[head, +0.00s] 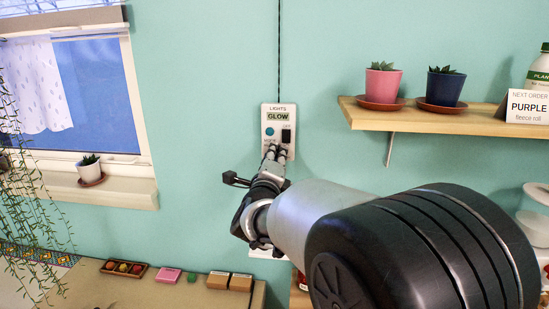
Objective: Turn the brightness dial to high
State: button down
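A white wall panel (279,108) marked LIGHTS hangs on the teal wall in the head view, with a cable running up from it. It has a GLOW label (278,117), a round blue-green knob or button (270,131) and a black switch (287,136) with OFF above it. My gripper (275,151) is at the lower part of the panel, with its fingertips close together just below the switch. Whether they touch the panel or grip anything is unclear. My fingers cover the panel's lower part, so no brightness dial can be clearly identified.
A wooden shelf (448,121) at right holds a pink pot (382,86), a blue pot (444,89) and a PURPLE sign (529,106). At left are a window sill (130,192) with a white pot (89,170) and a hanging plant. A small tray (124,269) lies below.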

jog(key=shift+r+m, duration=0.1)
jog(key=shift+m, duration=1.9)
jog(key=c, duration=1.3)
grip_release()
jog(key=shift+c, duration=0.2)
jog(key=s, duration=1.2)
jog(key=shift+a+f, duration=0.4)
jog(key=shift+a, duration=0.05)
